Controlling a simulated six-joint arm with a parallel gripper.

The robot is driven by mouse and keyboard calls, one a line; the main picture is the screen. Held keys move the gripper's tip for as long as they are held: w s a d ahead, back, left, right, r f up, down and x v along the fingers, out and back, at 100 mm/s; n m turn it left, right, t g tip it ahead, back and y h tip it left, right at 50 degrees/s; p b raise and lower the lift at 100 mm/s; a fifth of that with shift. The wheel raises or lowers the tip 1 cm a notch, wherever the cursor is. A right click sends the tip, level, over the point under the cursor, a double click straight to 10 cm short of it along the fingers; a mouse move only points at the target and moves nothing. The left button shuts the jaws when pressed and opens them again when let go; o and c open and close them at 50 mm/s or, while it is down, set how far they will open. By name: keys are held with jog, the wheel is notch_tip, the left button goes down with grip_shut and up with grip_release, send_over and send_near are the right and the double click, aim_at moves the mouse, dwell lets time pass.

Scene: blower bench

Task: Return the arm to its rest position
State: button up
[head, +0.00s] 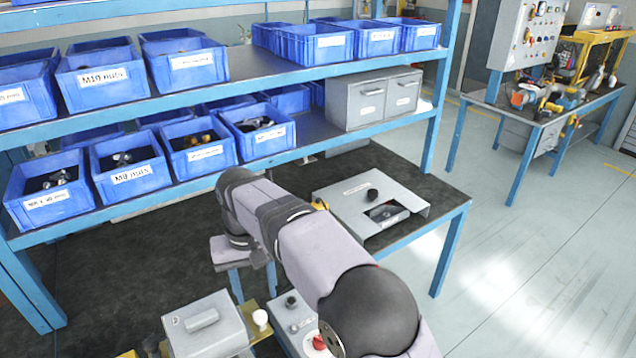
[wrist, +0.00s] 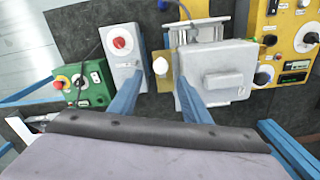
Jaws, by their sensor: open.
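My arm (head: 310,250) reaches from the lower right of the head view over the dark bench top. My gripper (head: 255,290) points down, with its two blue fingers apart and nothing visible between them. In the wrist view my gripper (wrist: 161,80) also shows open, its fingers in front of the bench equipment. The gripper appears to be above the bench; its exact height is hard to tell.
A grey box with a handle (head: 205,325) and a white knob (head: 260,318) are near the gripper. A control box with a red knob (wrist: 122,45) and a green box (wrist: 80,85) stand nearby. Blue bins (head: 130,175) fill the shelves behind. A grey panel (head: 360,195) lies right.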

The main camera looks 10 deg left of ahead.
jog(key=d+f+m, duration=0.2)
jog(key=d+m, duration=0.1)
jog(key=d, duration=1.9)
jog(key=s+d+f+m, duration=0.1)
jog(key=s+d+f, duration=0.2)
jog(key=s+d, duration=0.4)
jog(key=s+d+f+m, duration=0.1)
jog(key=s+d+f, duration=0.2)
jog(key=s+d, duration=0.3)
jog(key=d, duration=0.2)
jog(key=shift+s+d+m, duration=0.35)
jog(key=shift+d+m, duration=0.05)
